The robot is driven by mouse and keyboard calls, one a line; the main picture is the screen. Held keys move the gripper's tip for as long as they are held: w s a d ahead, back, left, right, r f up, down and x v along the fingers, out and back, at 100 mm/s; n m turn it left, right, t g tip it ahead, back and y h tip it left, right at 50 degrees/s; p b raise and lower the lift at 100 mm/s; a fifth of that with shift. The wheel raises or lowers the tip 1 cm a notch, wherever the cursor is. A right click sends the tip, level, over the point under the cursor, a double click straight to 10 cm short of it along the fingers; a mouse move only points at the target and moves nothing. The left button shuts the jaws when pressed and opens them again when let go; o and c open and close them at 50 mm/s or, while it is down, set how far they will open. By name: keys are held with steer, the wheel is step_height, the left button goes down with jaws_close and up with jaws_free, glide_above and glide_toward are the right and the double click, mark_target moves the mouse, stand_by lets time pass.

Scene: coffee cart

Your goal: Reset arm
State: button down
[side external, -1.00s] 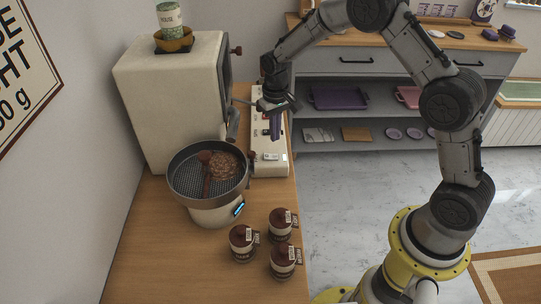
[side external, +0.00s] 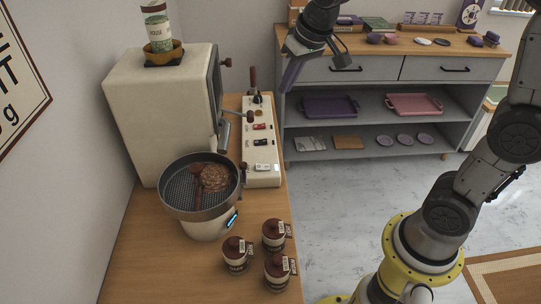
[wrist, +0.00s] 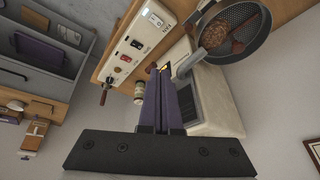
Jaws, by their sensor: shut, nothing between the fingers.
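My gripper (side external: 290,75) is up in the air in the side external view, to the right of the cream roaster and in front of the grey shelf unit. Its purple fingers point down and hold nothing. In the wrist view the fingers (wrist: 163,98) are together. The cream roaster (side external: 160,110) stands on the wooden counter (side external: 150,250). The round cooling tray (side external: 180,190) at its front holds brown beans and a wooden-coloured stirrer. The white control panel (side external: 262,150) with switches lies beside the roaster.
Three lidded jars (side external: 236,255) stand near the counter's front right. The grey shelf unit (side external: 370,70) at the back bears purple and pink trays and small items. Open floor (side external: 350,220) lies between counter and shelves.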

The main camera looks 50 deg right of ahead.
steer(key=s+a+r+n+t, duration=0.1)
steer(key=s+r, duration=0.1)
steer(key=s, duration=0.5)
steer(key=s+r+t, duration=0.1)
steer(key=s+r, duration=0.1)
steer(key=s, duration=0.6)
steer(key=s+f+n+g, duration=0.1)
steer(key=s+f, duration=0.4)
steer(key=s, duration=0.2)
steer(key=shift+s+f, duration=0.3)
steer(key=shift+s, duration=0.1)
steer(key=shift+a, duration=0.1)
